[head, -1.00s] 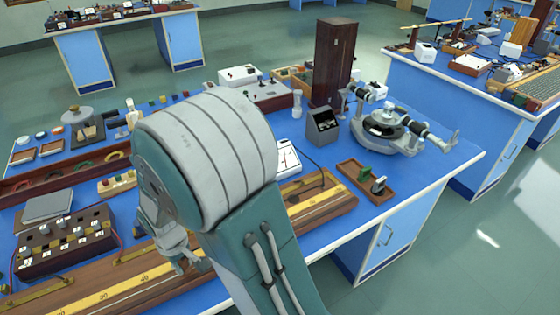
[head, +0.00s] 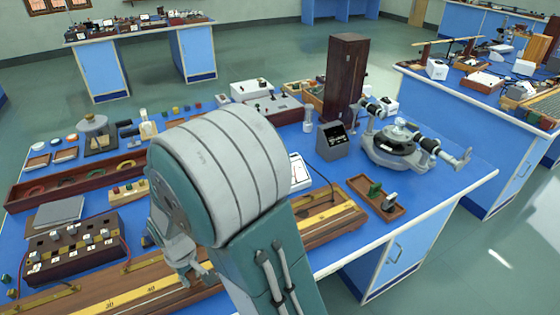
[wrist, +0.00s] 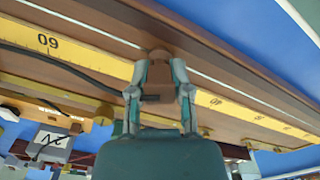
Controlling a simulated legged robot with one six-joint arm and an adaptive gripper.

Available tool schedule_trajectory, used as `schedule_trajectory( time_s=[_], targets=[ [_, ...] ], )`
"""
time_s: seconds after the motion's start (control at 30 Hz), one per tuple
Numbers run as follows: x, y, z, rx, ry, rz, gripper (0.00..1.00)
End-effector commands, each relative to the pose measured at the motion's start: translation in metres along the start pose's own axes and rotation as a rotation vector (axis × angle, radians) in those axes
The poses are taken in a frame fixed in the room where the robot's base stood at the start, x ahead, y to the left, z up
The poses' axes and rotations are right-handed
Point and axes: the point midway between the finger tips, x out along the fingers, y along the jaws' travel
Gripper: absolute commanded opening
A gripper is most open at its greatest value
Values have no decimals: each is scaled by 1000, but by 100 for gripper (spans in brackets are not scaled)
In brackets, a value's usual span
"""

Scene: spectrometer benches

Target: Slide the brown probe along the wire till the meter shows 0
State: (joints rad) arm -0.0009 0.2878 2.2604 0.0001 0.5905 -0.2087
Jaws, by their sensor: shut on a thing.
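My gripper (wrist: 160,93) is shut on the brown probe (wrist: 159,68), which sits between its two fingertips in the wrist view. The probe is over the wooden board beside the thin pale wire (wrist: 96,30). A yellow scale (wrist: 100,62) runs along the board, with an upside-down 60 to the left. A dark cable reaches the probe from the left. In the head view my gripper (head: 190,270) is low over the long board (head: 130,298), and my arm hides the probe. A white-faced meter (wrist: 48,146) shows at the lower left of the wrist view; its reading is too small to tell.
A resistance box (head: 75,262) stands left of the board. A grey box with a dark face (head: 332,142), a spectrometer (head: 398,148) and a brown tray (head: 376,198) are at the right. Tall brown cabinet (head: 345,78) stands behind. Blue bench top crowded.

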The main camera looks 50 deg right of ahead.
Motion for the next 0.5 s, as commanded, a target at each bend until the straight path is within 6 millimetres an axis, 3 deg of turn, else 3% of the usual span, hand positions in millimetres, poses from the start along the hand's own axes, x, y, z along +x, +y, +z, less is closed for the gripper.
schedule_trajectory(
  time_s=[0.27, 0.3, 0.37, 0.5],
  targets=[
    [3, -1, 4, 0, -13, -3, 0],
    [3, -1, 4, 0, -12, -3, 39],
    [2, -1, 3, 0, -11, -2, 66],
    [2, 0, 2, 0, -7, -1, 66]
  ],
)
